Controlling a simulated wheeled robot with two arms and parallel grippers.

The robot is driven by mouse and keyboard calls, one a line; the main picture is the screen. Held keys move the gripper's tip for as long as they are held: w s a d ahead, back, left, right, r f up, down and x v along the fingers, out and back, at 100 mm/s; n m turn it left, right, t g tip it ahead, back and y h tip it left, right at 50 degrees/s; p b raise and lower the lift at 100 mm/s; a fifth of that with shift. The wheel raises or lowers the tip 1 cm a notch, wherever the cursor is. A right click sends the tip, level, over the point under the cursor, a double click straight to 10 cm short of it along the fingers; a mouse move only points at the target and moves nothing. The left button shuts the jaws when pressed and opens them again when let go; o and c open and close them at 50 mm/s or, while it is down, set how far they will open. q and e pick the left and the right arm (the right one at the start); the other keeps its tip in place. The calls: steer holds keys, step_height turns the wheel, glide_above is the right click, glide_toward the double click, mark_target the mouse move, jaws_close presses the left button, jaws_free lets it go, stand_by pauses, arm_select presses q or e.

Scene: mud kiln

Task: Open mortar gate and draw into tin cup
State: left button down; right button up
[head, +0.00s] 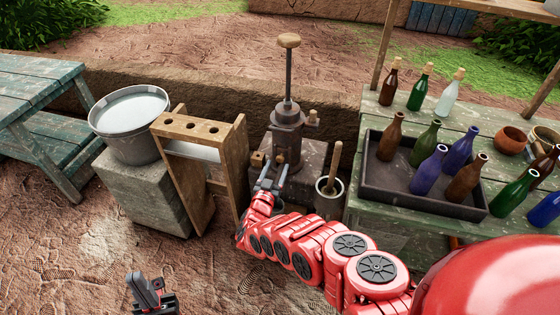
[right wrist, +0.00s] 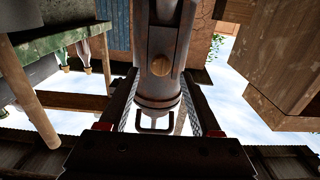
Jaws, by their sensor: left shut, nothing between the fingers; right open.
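The mortar dispenser (head: 288,135) is a grey metal cylinder with a tall rod and a wooden knob on top. It stands on a stone block at the middle back. My right gripper (head: 271,178) is open in front of its lower part. In the right wrist view, which looks upside down, the dispenser's grey body (right wrist: 157,95) with a round wooden knob (right wrist: 160,65) and a dark loop shows between the open fingers; contact cannot be told. My left gripper (head: 148,290) is shut and empty at lower left. I cannot make out a tin cup.
A wooden rack (head: 198,135) with holes stands close left of the dispenser. A bucket (head: 128,115) sits on a block further left. A pot with a wooden stick (head: 330,188) is to the right. A bottle tray (head: 375,190) rests on the green table. Open dirt lies at front left.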

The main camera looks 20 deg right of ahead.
mark_target(279, 160)
steer(key=x, duration=0.2)
steer(key=b+x, duration=0.1)
steer(key=shift+w+d+f, duration=0.2)
steer(key=shift+w, duration=0.15)
steer(key=shift+w+d+r+b, duration=0.15)
steer(key=shift+w+d+b, duration=0.2)
steer(key=shift+w, duration=0.15)
jaws_close()
steer(key=shift+r, duration=0.1)
